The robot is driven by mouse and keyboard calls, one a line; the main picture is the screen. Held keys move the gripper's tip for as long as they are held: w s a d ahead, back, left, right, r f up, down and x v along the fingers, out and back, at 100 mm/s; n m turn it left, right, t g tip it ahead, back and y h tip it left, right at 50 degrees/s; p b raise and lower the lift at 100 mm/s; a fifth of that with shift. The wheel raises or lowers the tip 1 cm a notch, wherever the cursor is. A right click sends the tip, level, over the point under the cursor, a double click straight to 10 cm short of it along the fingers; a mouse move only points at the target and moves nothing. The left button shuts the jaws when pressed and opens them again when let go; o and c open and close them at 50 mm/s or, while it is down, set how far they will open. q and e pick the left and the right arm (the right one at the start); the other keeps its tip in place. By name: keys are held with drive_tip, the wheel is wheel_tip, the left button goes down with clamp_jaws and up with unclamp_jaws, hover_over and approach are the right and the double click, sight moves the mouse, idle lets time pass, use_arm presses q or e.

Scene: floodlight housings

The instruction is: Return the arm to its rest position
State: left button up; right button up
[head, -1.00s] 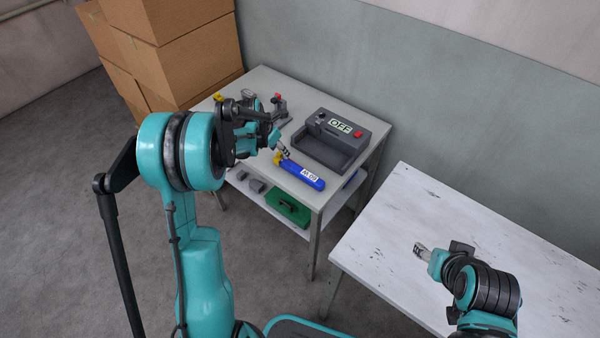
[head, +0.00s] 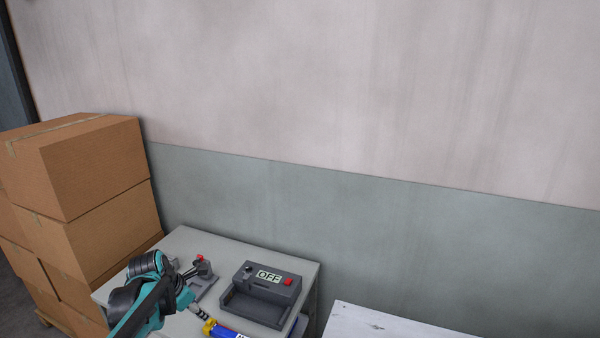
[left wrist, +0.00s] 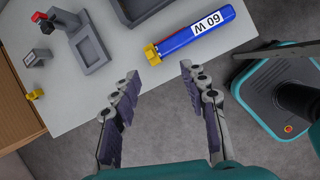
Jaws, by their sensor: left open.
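My left arm comes in at the lower left of the head view, over the small grey table. Its gripper (head: 202,314) is small there, close to the yellow end of a blue tube (head: 228,333). In the left wrist view the left gripper (left wrist: 157,78) is open, with nothing between its fingers. The blue tube (left wrist: 196,35), labelled 60 W, lies on the table beyond the fingertips, apart from them. My right gripper is out of view.
A dark grey device (head: 262,293) reading OFF and a stand with a red knob (head: 199,265) are on the grey table (head: 215,240). Cardboard boxes (head: 85,165) are stacked at left. A white table (head: 375,325) is at lower right. The wall (head: 350,190) stands behind.

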use_arm(q)
drive_tip(key=s+d+m+t, duration=0.1)
drive_tip(key=s+d+m, duration=0.3)
drive_tip(key=s+m, duration=0.3)
drive_tip(key=s+d+r+m, duration=0.1)
drive_tip(key=s+d+m, duration=0.3)
drive_tip(key=s+m, duration=0.3)
drive_tip(key=s+d+m+t+y, duration=0.1)
drive_tip(key=s+d+m, duration=0.3)
drive_tip(key=s+m, duration=0.4)
drive_tip(key=m, duration=0.6)
drive_tip(key=shift+r+m+t, duration=0.25)
drive_tip(key=shift+m+t, duration=0.05)
drive_tip(key=shift+d, duration=0.1)
